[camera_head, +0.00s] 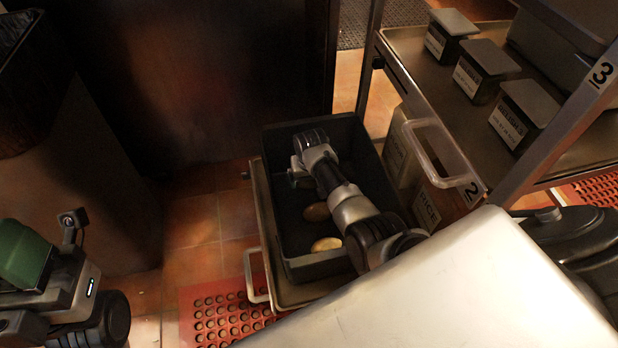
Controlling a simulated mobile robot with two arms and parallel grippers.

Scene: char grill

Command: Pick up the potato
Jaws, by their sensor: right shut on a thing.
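Two brown-yellow potatoes lie in a deep dark bin (308,266): one potato (326,244) near the front and another potato (317,211) behind it, partly covered by my arm. My right arm reaches down into the bin from the right. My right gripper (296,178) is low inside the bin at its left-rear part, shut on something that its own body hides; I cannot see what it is.
The bin stands on a metal tray or cart with a pale handle (256,276). A metal shelf (420,70) with several lidded containers is at the right, with clear bins below. A red perforated mat (225,308) lies on the tiled floor. A dark cabinet stands behind.

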